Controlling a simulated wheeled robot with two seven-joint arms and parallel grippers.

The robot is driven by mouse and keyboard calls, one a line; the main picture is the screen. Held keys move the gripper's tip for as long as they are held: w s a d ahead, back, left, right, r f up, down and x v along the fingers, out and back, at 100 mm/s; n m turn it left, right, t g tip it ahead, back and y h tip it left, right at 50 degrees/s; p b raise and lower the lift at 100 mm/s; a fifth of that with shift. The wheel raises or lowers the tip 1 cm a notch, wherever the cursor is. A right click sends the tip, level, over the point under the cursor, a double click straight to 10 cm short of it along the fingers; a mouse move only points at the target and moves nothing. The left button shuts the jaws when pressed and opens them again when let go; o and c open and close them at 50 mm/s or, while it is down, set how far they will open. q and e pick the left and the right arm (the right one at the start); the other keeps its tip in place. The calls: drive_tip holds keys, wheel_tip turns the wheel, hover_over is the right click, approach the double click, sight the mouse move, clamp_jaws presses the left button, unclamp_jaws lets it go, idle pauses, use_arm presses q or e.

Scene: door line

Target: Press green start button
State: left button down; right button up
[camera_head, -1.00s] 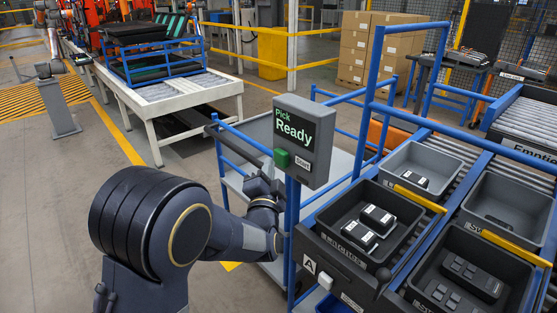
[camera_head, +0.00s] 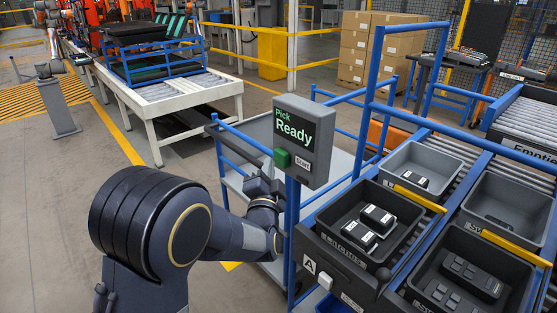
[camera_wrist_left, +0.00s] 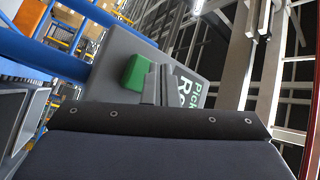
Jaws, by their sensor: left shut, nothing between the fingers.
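The green start button (camera_head: 281,158) sits on the lower left of the grey control box (camera_head: 318,158), whose screen reads "Pick Ready". A "Start" label is to the button's right. My left gripper (camera_head: 268,168) is shut and empty, close beside the button. In the left wrist view, the green button (camera_wrist_left: 135,72) lies just left of my left gripper's fingertips (camera_wrist_left: 155,72), which overlap its edge. I cannot tell whether they touch it. My right gripper is not in view.
The box stands on a blue post (camera_head: 292,230). A grey cart (camera_head: 240,182) with blue rails is behind my arm. Open floor (camera_head: 50,220) lies at the left.

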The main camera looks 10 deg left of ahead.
use_arm(q)
drive_tip(key=shift+w, duration=0.1)
drive_tip(key=shift+w+d, duration=0.25)
idle(0.3)
drive_tip(key=shift+w+d, duration=0.35)
drive_tip(key=shift+w, duration=0.1)
idle(0.8)
drive_tip(key=shift+s, duration=0.1)
drive_tip(key=shift+s+a+b, duration=0.4)
drive_tip(key=shift+s+a, duration=0.2)
drive_tip(key=shift+s, duration=0.1)
drive_tip(key=shift+s+a+b, duration=0.2)
drive_tip(key=shift+s+a, duration=0.6)
drive_tip(key=shift+s, duration=0.2)
drive_tip(key=shift+s+a+b, duration=0.15)
drive_tip(key=shift+s+a, duration=0.6)
drive_tip(key=shift+s, duration=0.2)
